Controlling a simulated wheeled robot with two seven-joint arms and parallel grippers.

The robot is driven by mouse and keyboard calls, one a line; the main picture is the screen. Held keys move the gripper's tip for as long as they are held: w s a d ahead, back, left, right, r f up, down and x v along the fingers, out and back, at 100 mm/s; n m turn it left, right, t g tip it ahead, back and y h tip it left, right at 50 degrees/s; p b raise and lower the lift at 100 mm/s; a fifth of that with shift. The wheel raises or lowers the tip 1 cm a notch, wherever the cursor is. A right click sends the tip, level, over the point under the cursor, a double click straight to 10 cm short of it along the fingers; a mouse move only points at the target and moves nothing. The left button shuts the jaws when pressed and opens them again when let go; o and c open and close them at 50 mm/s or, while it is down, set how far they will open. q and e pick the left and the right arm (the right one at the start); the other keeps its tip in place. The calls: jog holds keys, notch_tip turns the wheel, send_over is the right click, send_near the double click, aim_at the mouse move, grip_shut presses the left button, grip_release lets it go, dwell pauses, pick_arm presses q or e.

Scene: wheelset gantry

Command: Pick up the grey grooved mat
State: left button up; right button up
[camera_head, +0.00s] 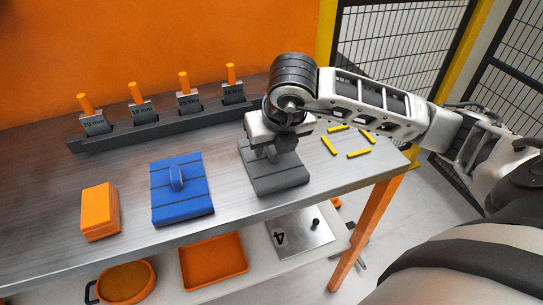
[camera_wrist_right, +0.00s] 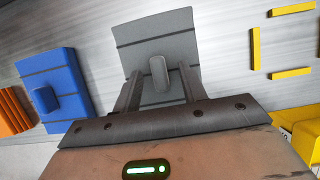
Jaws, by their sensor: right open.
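The grey grooved mat (camera_head: 280,178) lies on the metal bench, right of the blue mat. It has dark grooves and a raised grey handle in its middle; in the right wrist view the mat (camera_wrist_right: 158,35) and its handle (camera_wrist_right: 158,72) show clearly. My right gripper (camera_head: 269,155) is above the mat in the head view. In the wrist view its two fingers (camera_wrist_right: 159,90) are open, one on each side of the handle, with gaps visible. Whether they are down at handle height is hard to tell. My left gripper is not in view.
A blue mat with a handle (camera_head: 167,204) and an orange stack (camera_head: 99,212) lie to the left. Several yellow strips (camera_head: 329,146) lie to the right. A dark rack (camera_head: 150,132) with orange-handled gauges stands behind. A lower shelf holds an orange tray (camera_head: 213,262) and a metal plate (camera_head: 290,240).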

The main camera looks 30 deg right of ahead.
jog(key=shift+w+f, duration=0.1)
jog(key=shift+f, duration=0.1)
grip_shut()
jog(key=shift+r, duration=0.2)
